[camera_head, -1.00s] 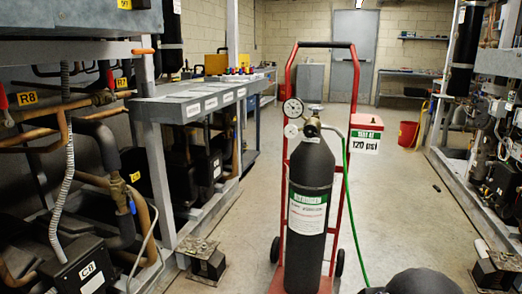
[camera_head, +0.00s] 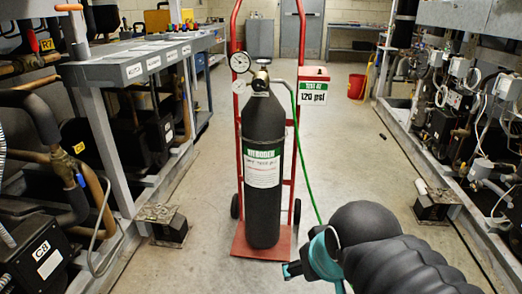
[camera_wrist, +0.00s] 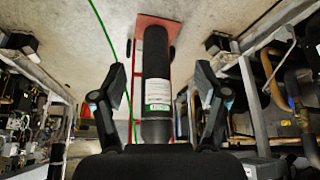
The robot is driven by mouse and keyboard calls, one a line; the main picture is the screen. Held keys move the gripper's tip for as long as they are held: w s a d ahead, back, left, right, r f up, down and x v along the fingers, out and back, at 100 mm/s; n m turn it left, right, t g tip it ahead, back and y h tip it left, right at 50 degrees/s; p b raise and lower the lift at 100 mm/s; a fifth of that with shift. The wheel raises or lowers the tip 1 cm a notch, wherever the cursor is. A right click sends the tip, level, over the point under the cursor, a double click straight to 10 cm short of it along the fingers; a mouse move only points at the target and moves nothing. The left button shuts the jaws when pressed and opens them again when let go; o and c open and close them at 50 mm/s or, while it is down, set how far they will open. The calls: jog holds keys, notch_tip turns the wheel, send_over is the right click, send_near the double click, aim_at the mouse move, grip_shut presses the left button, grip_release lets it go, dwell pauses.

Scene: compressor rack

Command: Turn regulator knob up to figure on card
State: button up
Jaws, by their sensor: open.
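A black nitrogen cylinder (camera_head: 264,135) stands upright on a red hand truck (camera_head: 234,40). A brass regulator (camera_head: 260,82) sits at its top, with a round white gauge (camera_head: 240,62) at its left; the knob is too small to tell apart. A card (camera_head: 314,97) reading "TEST AT 120 psi" hangs below a red box, right of the cylinder. In the wrist view, my gripper (camera_wrist: 160,70) is open and empty, its two fingers on either side of the cylinder (camera_wrist: 156,60) in the picture, apart from it. The regulator is hidden in that view.
A green hose (camera_head: 301,150) runs from the regulator down to the floor. A grey bench frame with pipes (camera_head: 110,130) lines the left, and a rack with wiring and pipes (camera_head: 460,120) the right. The concrete floor between is mostly clear. A red bucket (camera_head: 357,85) stands farther back.

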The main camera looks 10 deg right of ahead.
notch_tip(320, 180, down, 6)
jog(key=w+a+g+b, duration=0.2)
jog(key=w+b, duration=0.1)
jog(key=w+a+t+y+b, duration=0.15)
jog(key=w+a+t, duration=0.35)
jog(key=w, duration=1)
jog(key=w+a+t+y+b, duration=0.1)
jog(key=w+a+t+b, duration=0.35)
jog(key=w, duration=1.15)
jog(key=m+t+h+p, duration=0.1)
jog(key=m+t+h, duration=0.6)
jog(key=h, duration=0.4)
send_near(258, 86)
jog(key=shift+n+t+y, duration=0.25)
jog(key=shift+n+t, duration=0.2)
jog(key=shift+n, duration=0.25)
jog(key=x, duration=0.3)
jog(key=p+x, duration=0.1)
jog(key=x, duration=0.6)
jog(key=shift+w+d+f, duration=0.15)
jog(key=shift+w+d, duration=0.2)
